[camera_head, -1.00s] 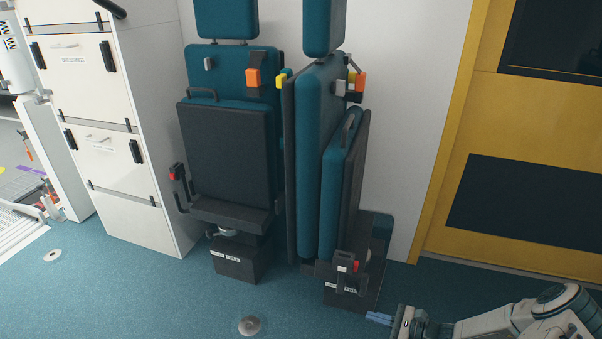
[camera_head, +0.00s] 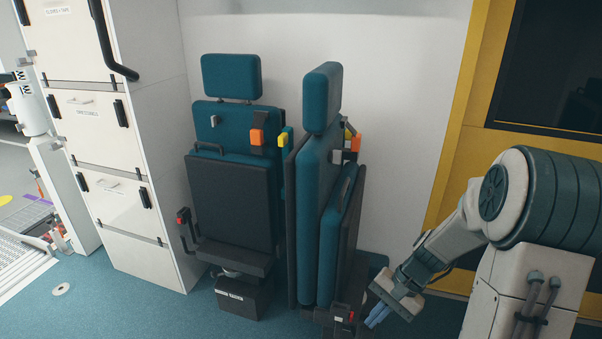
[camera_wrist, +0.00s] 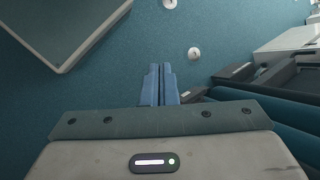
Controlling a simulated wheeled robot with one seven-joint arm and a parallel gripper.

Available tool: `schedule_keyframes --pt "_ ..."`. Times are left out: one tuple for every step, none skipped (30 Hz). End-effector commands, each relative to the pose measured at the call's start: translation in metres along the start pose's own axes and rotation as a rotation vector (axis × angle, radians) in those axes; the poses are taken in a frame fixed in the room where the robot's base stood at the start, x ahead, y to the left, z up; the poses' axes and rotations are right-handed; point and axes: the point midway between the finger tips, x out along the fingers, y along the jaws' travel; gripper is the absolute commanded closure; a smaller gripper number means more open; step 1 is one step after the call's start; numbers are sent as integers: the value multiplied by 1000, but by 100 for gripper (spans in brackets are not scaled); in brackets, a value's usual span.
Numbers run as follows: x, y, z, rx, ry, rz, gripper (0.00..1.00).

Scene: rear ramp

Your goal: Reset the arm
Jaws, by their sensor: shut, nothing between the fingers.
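My gripper (camera_head: 376,315) is at the lower right in the head view, at the end of my bent arm, pointing down and left. Its blue fingers are together and hold nothing. In the wrist view the shut fingers (camera_wrist: 160,84) point away over the blue floor (camera_wrist: 105,85). In the head view the gripper appears close to the base of the right folding seat (camera_head: 318,205); I cannot tell the exact gap.
A second folded teal seat (camera_head: 232,205) stands left of the first. White drawer cabinets (camera_head: 115,165) are at the left. A yellow door frame (camera_head: 455,130) with a dark window is behind my arm. Blue floor lies open at the front left.

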Motion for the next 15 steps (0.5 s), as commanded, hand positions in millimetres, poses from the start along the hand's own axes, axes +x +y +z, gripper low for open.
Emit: schedule_keyframes --pt "-22 -8 18 -44 33 34 100" --pt "-31 -11 25 -68 50 55 100" --pt "-42 -14 36 -100 74 80 100" --pt "-50 -16 44 -124 91 99 100" --pt "-59 -18 51 -147 109 117 100" --pt "-70 -20 62 -178 133 140 100" --pt "-78 -22 70 -202 151 157 100" --pt "-86 -24 77 -225 170 173 100" --pt "-96 -26 88 -255 193 195 100" --pt "-104 -28 95 -278 212 209 100" --pt "-112 -29 103 -301 230 224 100" --pt "-122 -30 114 -332 255 242 100" --pt "-130 -31 121 -354 274 255 100" --pt "-137 -32 129 -377 292 268 100" --pt "-147 -34 139 -407 318 283 100"
